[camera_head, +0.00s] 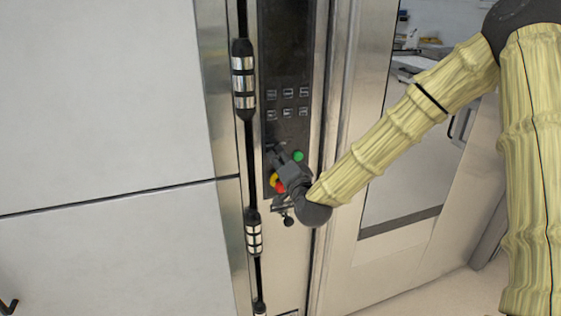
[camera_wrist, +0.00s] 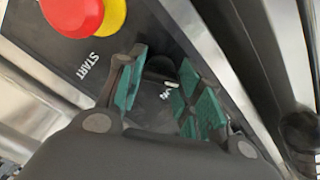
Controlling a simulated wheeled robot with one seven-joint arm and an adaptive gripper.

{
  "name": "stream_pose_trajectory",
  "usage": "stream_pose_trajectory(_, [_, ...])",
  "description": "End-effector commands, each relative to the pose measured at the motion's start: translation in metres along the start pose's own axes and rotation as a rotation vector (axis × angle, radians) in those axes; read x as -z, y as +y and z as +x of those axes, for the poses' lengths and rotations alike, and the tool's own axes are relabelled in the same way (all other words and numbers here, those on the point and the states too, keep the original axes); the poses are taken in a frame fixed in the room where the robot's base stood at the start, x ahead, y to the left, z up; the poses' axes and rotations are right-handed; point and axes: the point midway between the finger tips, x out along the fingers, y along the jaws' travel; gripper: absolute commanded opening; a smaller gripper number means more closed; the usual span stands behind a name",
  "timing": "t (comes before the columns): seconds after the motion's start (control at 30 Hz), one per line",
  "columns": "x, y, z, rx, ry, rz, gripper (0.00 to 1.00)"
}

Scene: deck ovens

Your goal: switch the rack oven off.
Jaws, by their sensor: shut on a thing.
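The oven's dark control panel (camera_head: 287,72) is a tall strip in the middle of the head view. My gripper (camera_head: 280,160) is at its lower part, beside a green button (camera_head: 298,156) and a red button (camera_head: 280,187) on a yellow collar (camera_head: 274,180). In the wrist view the green finger pads of my gripper (camera_wrist: 160,72) stand on either side of a small dark knob (camera_wrist: 161,66), mostly hidden between them. The red button (camera_wrist: 72,14) and yellow collar (camera_wrist: 112,18) are at upper left there, near the word START. The knob's setting cannot be read.
A black vertical bar (camera_head: 250,170) with shiny bands runs close left of the panel. Pale steel doors (camera_head: 110,110) fill the left. A metal frame edge (camera_head: 340,80) stands right of the panel. Several small keys (camera_head: 287,103) sit above my gripper.

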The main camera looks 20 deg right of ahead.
Motion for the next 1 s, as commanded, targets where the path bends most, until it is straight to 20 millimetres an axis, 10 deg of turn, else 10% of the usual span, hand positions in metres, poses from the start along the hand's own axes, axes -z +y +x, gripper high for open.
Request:
stream_pose_trajectory(0.1, [-0.001, 0.002, -0.001, -0.004, -0.003, 0.0, 0.12])
stream_pose_trajectory(0.13, [-0.001, 0.002, -0.001, -0.004, -0.003, 0.0, 0.39])
stream_pose_trajectory(0.23, [-0.001, 0.002, -0.001, -0.003, -0.002, 0.0, 0.57])
stream_pose_trajectory(0.67, [-0.001, 0.001, -0.006, -0.001, -0.001, 0.001, 0.57])
stream_pose_trajectory(1.0, [-0.001, 0.001, -0.059, -0.001, -0.003, 0.002, 0.57])
